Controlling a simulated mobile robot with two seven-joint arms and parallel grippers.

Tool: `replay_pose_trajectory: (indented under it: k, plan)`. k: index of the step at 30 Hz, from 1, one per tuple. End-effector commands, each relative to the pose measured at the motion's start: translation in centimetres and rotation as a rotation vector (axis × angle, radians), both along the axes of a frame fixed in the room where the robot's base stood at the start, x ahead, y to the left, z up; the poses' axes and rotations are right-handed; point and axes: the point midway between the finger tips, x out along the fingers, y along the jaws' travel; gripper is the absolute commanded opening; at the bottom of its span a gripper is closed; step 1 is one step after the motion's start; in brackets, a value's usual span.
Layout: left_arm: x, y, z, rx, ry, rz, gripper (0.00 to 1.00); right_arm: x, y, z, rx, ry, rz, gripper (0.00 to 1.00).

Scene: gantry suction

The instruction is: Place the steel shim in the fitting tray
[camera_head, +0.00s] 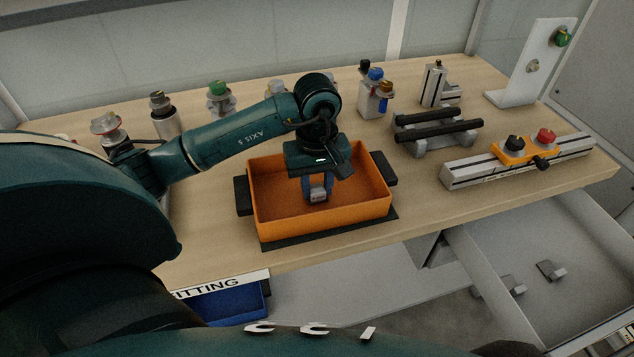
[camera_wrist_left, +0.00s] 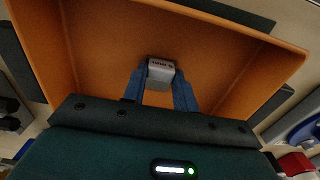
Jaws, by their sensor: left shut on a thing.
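My left gripper (camera_head: 318,192) reaches down inside an orange tray (camera_head: 275,218) with dark side handles. Its blue fingers are shut on a small grey metal block, which I take for the steel shim (camera_head: 318,195). In the left wrist view the shim (camera_wrist_left: 161,70) sits between the fingertips, with dark marks on its face, over the orange tray (camera_wrist_left: 100,50). The fingers hide its sides, and I cannot tell whether it touches the tray floor. Nothing else shows in the tray. My right gripper is not in view.
The tray stands on a dark mat near the bench's (camera_head: 420,210) front edge. Several knobbed fittings line the back. A black-barred stand (camera_head: 437,132) and a rail with red and black knobs (camera_head: 520,155) are at right. A blue bin (camera_head: 225,305) is below the edge.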

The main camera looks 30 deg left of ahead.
Motion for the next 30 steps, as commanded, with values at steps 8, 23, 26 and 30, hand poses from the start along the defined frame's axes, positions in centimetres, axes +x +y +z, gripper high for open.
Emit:
replay_pose_trajectory:
  k: [8, 23, 26, 30]
  plan:
    - [0.0, 0.0, -0.3, 0.001, 0.001, 0.0, 0.32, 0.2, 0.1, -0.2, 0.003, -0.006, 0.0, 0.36]
    - [0.0, 0.0, -0.1, -0.001, 0.001, 0.0, 0.5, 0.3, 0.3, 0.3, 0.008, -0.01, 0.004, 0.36]
    - [0.1, 0.0, 0.6, -0.001, -0.002, 0.0, 0.5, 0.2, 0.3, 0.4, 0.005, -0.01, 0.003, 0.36]
    - [0.1, 0.0, 3.0, 0.002, -0.006, -0.001, 0.5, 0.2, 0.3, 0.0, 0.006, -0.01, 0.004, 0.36]
